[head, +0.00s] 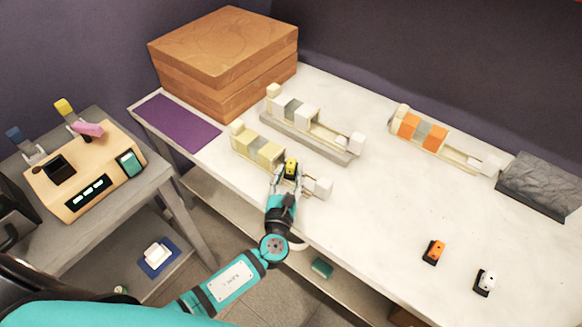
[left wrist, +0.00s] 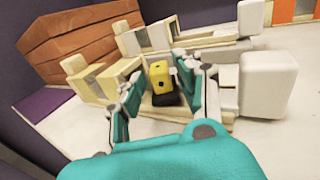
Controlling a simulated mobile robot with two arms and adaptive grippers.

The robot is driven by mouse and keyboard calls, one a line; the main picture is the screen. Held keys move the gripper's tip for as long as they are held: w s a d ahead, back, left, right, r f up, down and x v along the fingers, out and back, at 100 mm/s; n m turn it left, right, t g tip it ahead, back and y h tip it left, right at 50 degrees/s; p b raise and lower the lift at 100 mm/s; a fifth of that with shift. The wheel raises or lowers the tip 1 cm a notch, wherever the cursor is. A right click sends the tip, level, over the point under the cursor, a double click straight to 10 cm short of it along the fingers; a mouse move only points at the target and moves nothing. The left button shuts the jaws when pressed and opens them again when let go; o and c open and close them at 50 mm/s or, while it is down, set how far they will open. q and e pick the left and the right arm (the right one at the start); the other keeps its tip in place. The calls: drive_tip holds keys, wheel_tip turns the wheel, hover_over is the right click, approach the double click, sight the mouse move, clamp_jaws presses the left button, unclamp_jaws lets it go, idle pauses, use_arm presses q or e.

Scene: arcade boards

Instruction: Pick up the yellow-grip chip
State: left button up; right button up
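The yellow-grip chip (head: 291,166) has a yellow top and a black base. It stands at the front cream board (head: 250,149), between its yellowish blocks and the white block at its right end. The chip also shows in the left wrist view (left wrist: 160,75). My left gripper (head: 288,179) is over it. In the left wrist view the teal fingers (left wrist: 163,88) stand on either side of the chip, open, with small gaps beside it. The chip's lower end is partly hidden. My right gripper is not in view.
Behind stand a board with grey and white blocks (head: 299,136) and one with orange blocks (head: 426,146). An orange-grip chip (head: 434,251) and a white-grip chip (head: 485,283) stand at right. Wooden boxes (head: 223,60) and a purple mat (head: 178,123) are at left. The middle right is clear.

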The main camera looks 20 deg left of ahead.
sight(291, 163)
use_arm(q)
drive_tip(key=w, duration=0.4)
drive_tip(key=shift+w+a+f, duration=0.1)
drive_tip(key=shift+a, duration=0.3)
clamp_jaws()
drive_tip(key=shift+r+p, duration=0.3)
drive_tip(key=shift+r, duration=0.4)
wheel_tip(291, 163, up, 2)
drive_tip(key=shift+r+p, duration=0.15)
drive_tip(key=shift+p, duration=0.25)
drive_tip(key=s+d+r+b, duration=0.1)
drive_tip(key=s+d, duration=0.8)
drive_tip(key=s, duration=0.4)
drive_tip(key=shift+d+r+b, duration=0.2)
drive_tip(key=shift+r+b, duration=0.05)
drive_tip(key=shift+b, duration=0.05)
